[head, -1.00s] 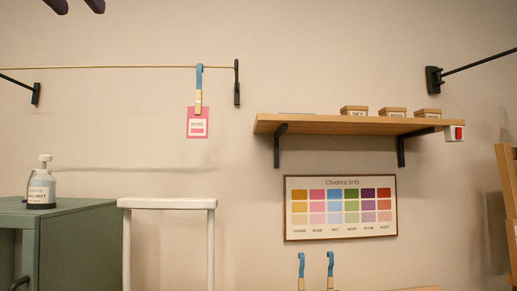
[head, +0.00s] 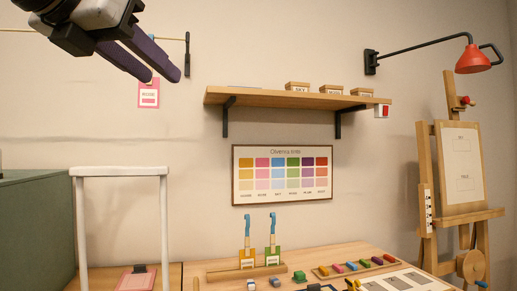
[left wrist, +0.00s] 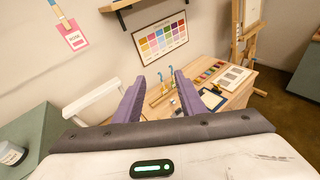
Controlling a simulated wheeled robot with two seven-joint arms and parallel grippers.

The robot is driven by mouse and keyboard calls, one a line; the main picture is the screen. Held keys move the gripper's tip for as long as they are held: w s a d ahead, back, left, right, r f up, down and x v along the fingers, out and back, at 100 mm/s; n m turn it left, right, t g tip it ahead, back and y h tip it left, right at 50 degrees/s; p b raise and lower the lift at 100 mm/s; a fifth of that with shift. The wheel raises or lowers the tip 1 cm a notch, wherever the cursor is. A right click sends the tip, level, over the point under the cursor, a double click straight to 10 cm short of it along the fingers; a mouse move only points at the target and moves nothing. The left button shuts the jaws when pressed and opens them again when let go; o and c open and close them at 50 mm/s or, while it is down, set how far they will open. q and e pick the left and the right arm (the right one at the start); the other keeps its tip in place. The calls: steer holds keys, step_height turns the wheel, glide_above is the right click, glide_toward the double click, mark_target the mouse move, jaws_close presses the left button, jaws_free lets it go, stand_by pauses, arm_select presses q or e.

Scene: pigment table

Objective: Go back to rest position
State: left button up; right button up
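My left gripper (head: 161,77) reaches in from the upper left of the head view, high in front of the wall. Its two purple fingers are apart with nothing between them. In the left wrist view the open fingers (left wrist: 159,78) point toward the table and wall. The pink card (head: 149,95) hangs on the line just behind the fingertips in the head view, with its clip hidden. The card and its blue clip also show at the upper left of the left wrist view (left wrist: 75,38). My right gripper is in neither view.
A wooden shelf (head: 225,96) with small boxes and a red lamp (head: 473,59) project from the wall. Below are a white stand (head: 120,172), a green cabinet (head: 35,230), an easel (head: 440,225) and a table (head: 345,255) with two upright clipped cards and colored blocks.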

arm_select(q)
steer(key=d+f+g+h, duration=0.6)
steer(key=d+f+h, duration=0.2)
steer(key=d+f, duration=0.45)
steer(key=d+f+g+h, duration=0.5)
steer(key=d+f+h, duration=0.35)
steer(key=f, duration=0.75)
steer(key=w+a+f+n+t+y, duration=0.1)
steer(key=a+f+n+t+y, duration=0.35)
steer(key=f+n, duration=0.55)
steer(key=a+f+n+t+y, duration=0.4)
steer(key=f+n+t, duration=0.1)
steer(key=f+n, duration=0.5)
steer(key=w+a+f+n+t+y, duration=0.1)
steer(key=a+f+n+t+y, duration=0.35)
steer(key=f+n, duration=0.5)
steer(key=s+a+f+n+g+y, duration=0.2)
steer(key=s+f+n, duration=0.15)
steer(key=f, duration=0.55)
steer(key=s+a+f+n+g+y, duration=0.1)
steer(key=s+a+f+n+y, duration=0.1)
steer(key=s+f, duration=0.45)
steer(key=s+a+f+n+g, duration=0.2)
steer(key=s+f+g, duration=0.3)
steer(key=s+f, duration=0.9)
steer(key=shift+s+a+f+n+g+y, duration=0.15)
steer(key=shift+s+f+n+g+y, duration=0.15)
steer(key=shift+s+n+g+y, duration=0.25)
